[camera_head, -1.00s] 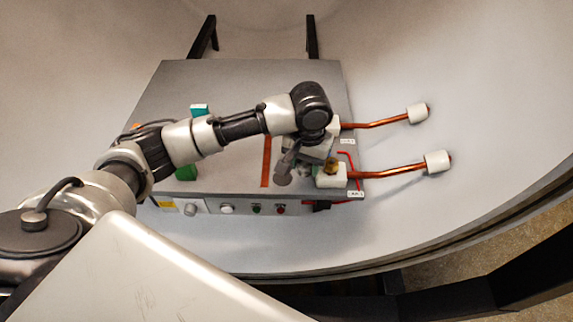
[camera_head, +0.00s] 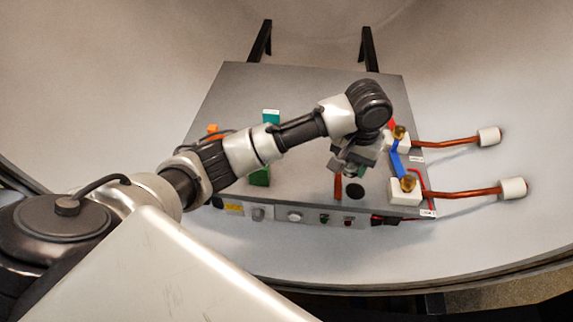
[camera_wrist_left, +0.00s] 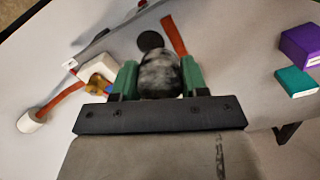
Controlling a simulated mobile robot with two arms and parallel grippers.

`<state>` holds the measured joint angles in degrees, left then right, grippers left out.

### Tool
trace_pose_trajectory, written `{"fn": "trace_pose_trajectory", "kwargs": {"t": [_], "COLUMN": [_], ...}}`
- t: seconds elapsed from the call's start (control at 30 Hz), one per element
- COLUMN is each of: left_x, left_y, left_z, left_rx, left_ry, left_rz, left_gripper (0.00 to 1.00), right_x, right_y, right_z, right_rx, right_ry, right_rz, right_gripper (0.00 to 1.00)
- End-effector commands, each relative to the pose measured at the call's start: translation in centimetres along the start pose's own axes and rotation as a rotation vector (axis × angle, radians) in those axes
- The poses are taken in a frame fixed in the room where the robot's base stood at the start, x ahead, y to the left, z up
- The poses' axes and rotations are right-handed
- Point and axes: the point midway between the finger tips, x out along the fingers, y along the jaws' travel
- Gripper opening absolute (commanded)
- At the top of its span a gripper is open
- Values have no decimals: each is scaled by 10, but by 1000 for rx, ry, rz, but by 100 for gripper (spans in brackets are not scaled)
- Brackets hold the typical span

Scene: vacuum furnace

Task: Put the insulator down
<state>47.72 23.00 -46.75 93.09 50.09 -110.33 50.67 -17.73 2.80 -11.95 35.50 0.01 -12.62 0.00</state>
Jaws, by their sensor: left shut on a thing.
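The insulator, a mottled black-and-grey rounded piece (camera_wrist_left: 160,76), is between the green fingers of my left gripper (camera_wrist_left: 157,84) in the left wrist view. In the head view, my left gripper (camera_head: 352,163) is over the front right of the grey cabinet top (camera_head: 290,90) and mostly hides the held piece. A dark round spot (camera_head: 355,191) on the cabinet top is bare, just in front of the gripper. I cannot tell the height of the piece above the top. My right gripper is not in view.
White blocks with brass fittings (camera_head: 405,191) stand at the right edge, joined by a blue strip (camera_head: 398,160). Copper rods with white ends (camera_head: 513,188) stick out to the right. A copper strip (camera_head: 338,186) lies beside the spot.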

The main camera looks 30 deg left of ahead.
Motion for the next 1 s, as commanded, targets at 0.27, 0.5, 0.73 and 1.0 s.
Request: {"fn": "trace_pose_trajectory", "kwargs": {"t": [0.27,0.5,0.73,1.0], "left_x": [34,60,77,106], "left_y": [-61,-103,-112,-111], "left_z": [5,9,10,9], "left_rx": [-6,-2,0,0], "left_ry": [-4,-3,-3,0], "left_rz": [-7,-3,-2,-2], "left_gripper": [18,18,18,18], "right_x": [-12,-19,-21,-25], "right_y": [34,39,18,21], "right_z": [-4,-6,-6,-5], "right_rx": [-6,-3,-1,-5], "right_ry": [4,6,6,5], "right_rz": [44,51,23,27], "right_gripper": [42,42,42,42]}}
